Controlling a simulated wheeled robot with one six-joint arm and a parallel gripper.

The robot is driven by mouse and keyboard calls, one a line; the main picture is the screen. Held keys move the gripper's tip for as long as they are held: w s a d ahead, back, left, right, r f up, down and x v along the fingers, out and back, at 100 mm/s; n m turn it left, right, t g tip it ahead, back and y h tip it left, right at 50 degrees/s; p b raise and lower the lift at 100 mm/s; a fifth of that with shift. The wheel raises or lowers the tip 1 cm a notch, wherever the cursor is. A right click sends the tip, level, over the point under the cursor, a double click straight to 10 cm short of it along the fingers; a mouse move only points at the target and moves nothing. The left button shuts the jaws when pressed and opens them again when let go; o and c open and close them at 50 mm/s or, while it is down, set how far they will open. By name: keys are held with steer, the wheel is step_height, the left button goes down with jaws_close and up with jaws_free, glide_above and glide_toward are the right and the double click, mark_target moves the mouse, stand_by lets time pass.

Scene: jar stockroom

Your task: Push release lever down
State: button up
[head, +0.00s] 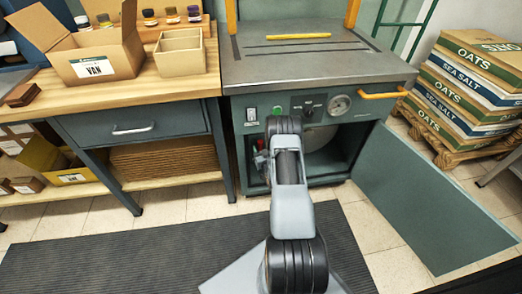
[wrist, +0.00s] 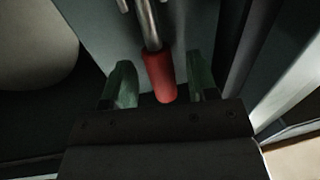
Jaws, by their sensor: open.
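The release lever (wrist: 158,74), a metal rod with a red grip, shows at the top centre of the wrist view. My gripper (wrist: 160,90) is open, with one greenish finger on each side of the red grip. Gaps show between the grip and both fingers, and I cannot tell how far the lever reaches between them in depth. In the head view a small red part (head: 261,160) shows inside the machine's open compartment, just left of my arm. My gripper is hidden behind my arm there.
The green machine (head: 238,140) has its door (head: 430,200) swung open to the right. A workbench (head: 90,97) with an open carton (head: 88,60) stands at left. Stacked sacks or boxes (head: 465,90) sit on a pallet at right. A dark mat (head: 130,255) covers the front floor.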

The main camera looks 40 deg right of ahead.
jaws_close()
stand_by(0.5)
